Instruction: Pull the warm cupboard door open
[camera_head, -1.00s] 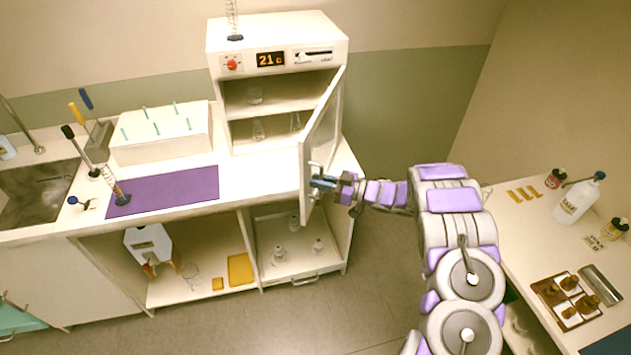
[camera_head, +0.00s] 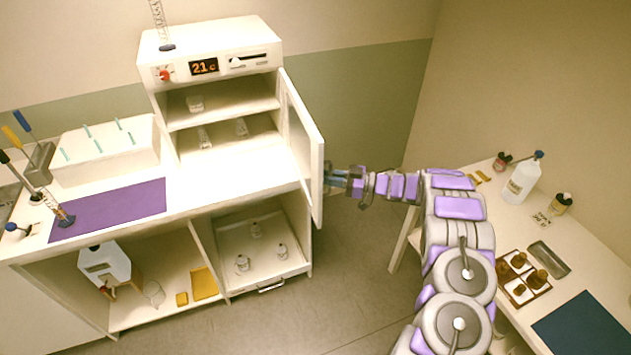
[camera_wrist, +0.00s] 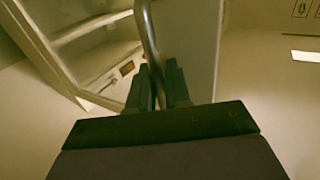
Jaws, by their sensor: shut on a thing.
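The warm cupboard (camera_head: 215,75) is the white cabinet on the bench at the left, with a red knob and a display reading 21 c. Its door (camera_head: 303,135) stands wide open, hinged on the right side, and the shelves inside show. My gripper (camera_head: 328,178) is at the outer side of the door near its lower part. In the wrist view my gripper's dark fingers (camera_wrist: 161,85) are shut on the metal bar handle (camera_wrist: 149,40) of the door (camera_wrist: 190,45). The handle is mostly hidden behind the door and gripper in the head view.
Small glassware (camera_head: 205,138) stands on the cupboard shelves. A purple mat (camera_head: 110,210) and a white rack (camera_head: 105,150) are on the bench. A side table (camera_head: 500,215) at the right holds bottles and a brown tray (camera_head: 541,290). The floor between is clear.

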